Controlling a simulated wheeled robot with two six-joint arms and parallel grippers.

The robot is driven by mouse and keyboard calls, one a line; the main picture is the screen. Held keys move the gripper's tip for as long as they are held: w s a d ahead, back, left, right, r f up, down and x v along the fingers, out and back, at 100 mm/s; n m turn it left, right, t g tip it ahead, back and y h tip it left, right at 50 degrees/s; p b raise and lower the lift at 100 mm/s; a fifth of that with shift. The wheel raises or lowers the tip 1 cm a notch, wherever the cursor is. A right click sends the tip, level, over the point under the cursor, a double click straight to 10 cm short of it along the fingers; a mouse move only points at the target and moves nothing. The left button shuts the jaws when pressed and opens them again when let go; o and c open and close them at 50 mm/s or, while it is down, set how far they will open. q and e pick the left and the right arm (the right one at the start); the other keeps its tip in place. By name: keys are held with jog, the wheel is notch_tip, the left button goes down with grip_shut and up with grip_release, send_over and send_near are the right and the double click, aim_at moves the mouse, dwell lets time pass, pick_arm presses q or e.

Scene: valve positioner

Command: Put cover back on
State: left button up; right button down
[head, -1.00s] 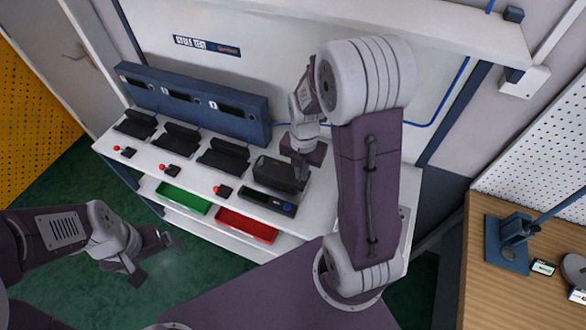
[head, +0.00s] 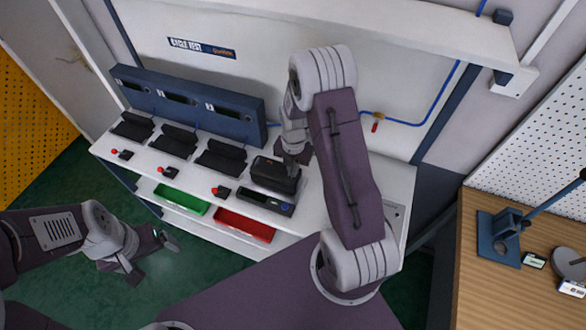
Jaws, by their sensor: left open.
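A black box-shaped piece, which looks like the cover (head: 273,176), is on the white bench, just behind a dark unit with a small display and a blue round part (head: 265,203). I cannot tell whether the cover is seated on anything. My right gripper (head: 294,167) is at the cover's right rear side, pointing down. Its fingertips are small and partly hidden, so its grip on the cover is unclear. My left gripper (head: 158,256) is open and empty, low over the green floor, left of the bench front.
Several black stands (head: 221,157) line the bench before a blue display panel (head: 190,103). A green tray (head: 182,200) and red tray (head: 245,226) are on the lower shelf. A wooden table (head: 480,290) stands right.

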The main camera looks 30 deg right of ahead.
jog(key=shift+f, duration=0.1)
jog(key=c, duration=2)
grip_release()
jog(key=o, duration=0.4)
